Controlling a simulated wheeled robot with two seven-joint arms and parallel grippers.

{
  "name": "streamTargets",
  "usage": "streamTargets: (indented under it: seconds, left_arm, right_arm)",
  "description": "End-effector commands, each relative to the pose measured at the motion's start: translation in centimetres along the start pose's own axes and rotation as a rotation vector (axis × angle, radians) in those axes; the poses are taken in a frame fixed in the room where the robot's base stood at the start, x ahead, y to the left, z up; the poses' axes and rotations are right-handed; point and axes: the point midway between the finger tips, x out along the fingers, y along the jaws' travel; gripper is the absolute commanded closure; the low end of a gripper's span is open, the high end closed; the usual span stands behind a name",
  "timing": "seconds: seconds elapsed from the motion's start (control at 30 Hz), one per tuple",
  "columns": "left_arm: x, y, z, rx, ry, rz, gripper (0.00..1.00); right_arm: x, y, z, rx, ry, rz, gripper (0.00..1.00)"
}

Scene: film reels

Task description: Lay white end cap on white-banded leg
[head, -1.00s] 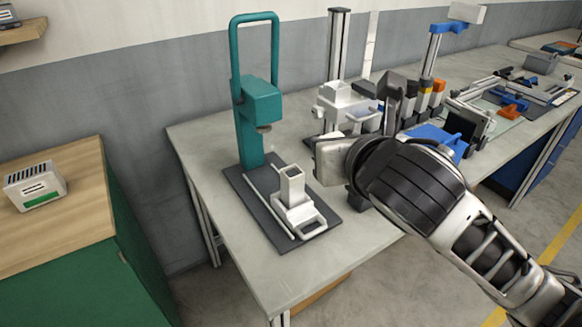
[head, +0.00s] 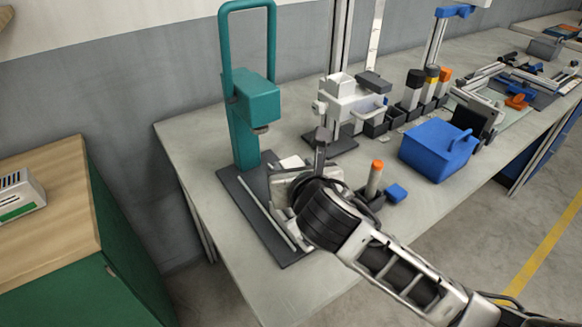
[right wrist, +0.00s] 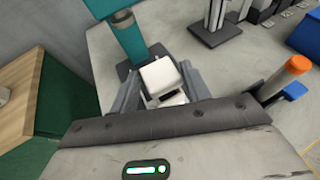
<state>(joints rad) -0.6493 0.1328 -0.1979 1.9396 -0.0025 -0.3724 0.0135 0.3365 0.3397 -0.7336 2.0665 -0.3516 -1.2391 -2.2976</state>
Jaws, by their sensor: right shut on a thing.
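A white end cap (right wrist: 158,73), square and smooth on top, sits between the two fingers of my right gripper (right wrist: 162,88) in the right wrist view. The gripper is shut on it. In the head view my right gripper (head: 298,170) is over the dark base plate of the teal press, and a pale corner of the cap (head: 291,162) shows beside it. Below the cap, part of a white piece (right wrist: 172,99) shows with a dark gap between. The leg and its white holder are mostly hidden by the gripper, so I cannot tell whether cap and leg touch. My left gripper is not in view.
The teal press (head: 250,100) stands close behind my right gripper. An orange-topped post (head: 375,178) and a small blue block (head: 396,193) are just right of it. A blue bin (head: 438,150) stands further right. The table's front left is clear.

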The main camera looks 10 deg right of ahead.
Motion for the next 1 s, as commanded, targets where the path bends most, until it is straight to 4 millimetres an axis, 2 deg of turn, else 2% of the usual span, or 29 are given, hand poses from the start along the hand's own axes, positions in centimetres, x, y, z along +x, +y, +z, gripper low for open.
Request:
streamTargets:
  seconds: [0.47,0.5,0.57,0.9,1.0]
  left_arm:
    - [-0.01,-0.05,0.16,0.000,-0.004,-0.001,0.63]
    - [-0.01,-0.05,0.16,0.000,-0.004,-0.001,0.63]
    - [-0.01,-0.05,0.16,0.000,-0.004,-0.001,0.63]
    - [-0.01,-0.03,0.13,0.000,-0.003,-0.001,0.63]
    - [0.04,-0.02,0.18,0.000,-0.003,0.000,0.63]
  right_arm:
    - [0.37,-0.06,-0.90,0.000,-0.001,-0.001,0.75]
    - [0.38,-0.05,-0.92,0.000,-0.002,-0.001,0.48]
    - [0.37,-0.05,-0.90,0.001,-0.002,-0.001,0.31]
    - [0.25,-0.01,-0.62,0.003,-0.003,0.001,0.30]
    - [-0.55,-0.01,-0.51,0.002,-0.002,0.001,0.30]
